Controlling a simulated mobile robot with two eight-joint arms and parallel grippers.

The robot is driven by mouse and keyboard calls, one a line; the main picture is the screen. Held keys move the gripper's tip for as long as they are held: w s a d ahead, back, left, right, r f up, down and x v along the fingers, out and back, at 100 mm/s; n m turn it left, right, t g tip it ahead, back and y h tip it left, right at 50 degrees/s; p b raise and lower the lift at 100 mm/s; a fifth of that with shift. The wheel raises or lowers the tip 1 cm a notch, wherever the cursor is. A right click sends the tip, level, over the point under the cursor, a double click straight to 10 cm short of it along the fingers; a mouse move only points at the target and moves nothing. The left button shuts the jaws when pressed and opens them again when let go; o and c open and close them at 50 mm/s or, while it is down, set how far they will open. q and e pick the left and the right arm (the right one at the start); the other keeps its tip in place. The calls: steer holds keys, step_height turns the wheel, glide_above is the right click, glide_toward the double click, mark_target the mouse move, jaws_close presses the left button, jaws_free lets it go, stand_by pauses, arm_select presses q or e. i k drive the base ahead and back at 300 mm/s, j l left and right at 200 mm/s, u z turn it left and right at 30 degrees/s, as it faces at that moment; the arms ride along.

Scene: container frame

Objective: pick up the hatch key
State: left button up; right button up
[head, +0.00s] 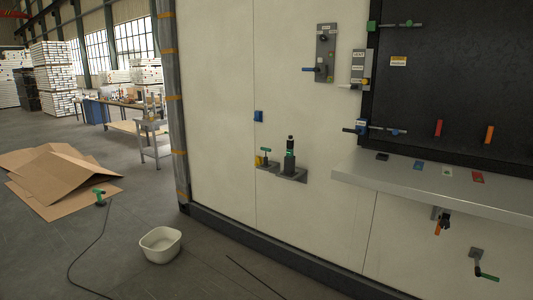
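Neither of my grippers is in view. I cannot tell for sure which thing is the hatch key. A small T-shaped piece with a green handle (266,151) stands upright on a small grey wall bracket (267,167), beside a yellow part (261,161). Right of it, a dark upright tool with a black top and green band (289,163) stands on a second grey bracket (292,175). Another green T-handled piece (99,195) stands on the floor at the left, near the cardboard. All of these look small and far off.
A white basin (160,245) and thin dark cables (84,250) lie on the floor before the pale wall panel (222,120). A grey shelf (440,186) juts out at the right under a black board (455,75). Flattened cardboard (60,170) lies at the left.

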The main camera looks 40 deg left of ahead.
mark_target(262, 148)
steer(key=i+l+z, duration=0.2)
steer(key=z, duration=0.2)
steer(key=i+l+z, duration=0.2)
steer(key=z, duration=0.2)
steer(key=i+l+z, duration=0.1)
steer(key=i+z, duration=0.15)
steer(key=z, duration=0.15)
steer(key=i+z, duration=0.15)
steer(key=i, duration=0.65)
steer(key=i+z, duration=0.15)
steer(key=i, duration=0.6)
steer(key=i+u, duration=0.15)
steer(key=u, duration=3.7)
steer(key=l, duration=0.1)
